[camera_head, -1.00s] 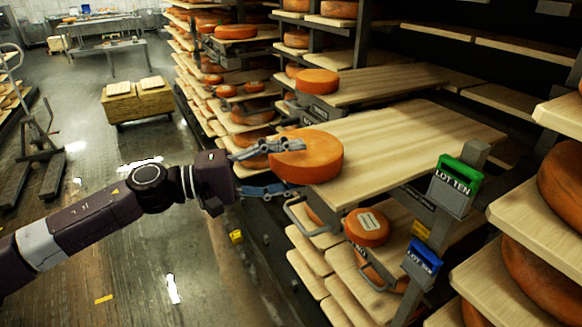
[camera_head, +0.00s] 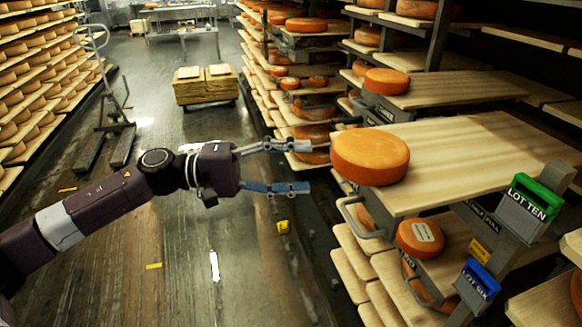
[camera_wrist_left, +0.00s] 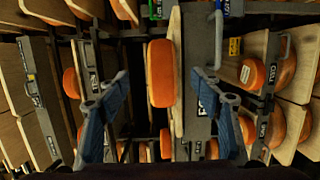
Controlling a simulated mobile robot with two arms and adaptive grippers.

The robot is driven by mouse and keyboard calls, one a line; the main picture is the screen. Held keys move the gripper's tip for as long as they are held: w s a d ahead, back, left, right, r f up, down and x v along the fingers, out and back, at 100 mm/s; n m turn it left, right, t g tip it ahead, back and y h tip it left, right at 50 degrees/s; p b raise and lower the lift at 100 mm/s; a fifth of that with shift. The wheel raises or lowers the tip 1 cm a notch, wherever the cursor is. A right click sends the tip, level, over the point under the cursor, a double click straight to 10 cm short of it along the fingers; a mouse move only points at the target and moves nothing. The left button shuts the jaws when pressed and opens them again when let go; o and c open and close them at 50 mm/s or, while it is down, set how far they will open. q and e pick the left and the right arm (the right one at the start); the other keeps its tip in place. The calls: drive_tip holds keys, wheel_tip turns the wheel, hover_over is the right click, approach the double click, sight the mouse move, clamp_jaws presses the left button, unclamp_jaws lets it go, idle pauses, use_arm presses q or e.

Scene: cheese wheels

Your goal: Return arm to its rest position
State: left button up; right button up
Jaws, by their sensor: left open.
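My left gripper (camera_head: 292,167) is open and empty in the head view, its two fingers spread over the aisle. A large orange cheese wheel (camera_head: 370,157) lies flat at the near left end of a wooden board (camera_head: 470,150), to the right of the fingertips and clear of them. In the left wrist view the open fingers (camera_wrist_left: 160,88) stand left and right, and the orange wheel (camera_wrist_left: 161,73) shows between them, farther off. My right gripper is in neither view.
A labelled wheel (camera_head: 420,239) sits on a lower shelf. A green LOT TEN tag (camera_head: 529,196) and a blue tag (camera_head: 479,279) hang at the right. A stack of boards (camera_head: 205,87) and a trolley (camera_head: 104,130) stand down the aisle. The aisle floor (camera_head: 185,245) is mostly clear.

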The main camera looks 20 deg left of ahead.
use_arm(q)
drive_tip(key=shift+s+a, duration=0.2)
drive_tip(key=shift+a, duration=0.4)
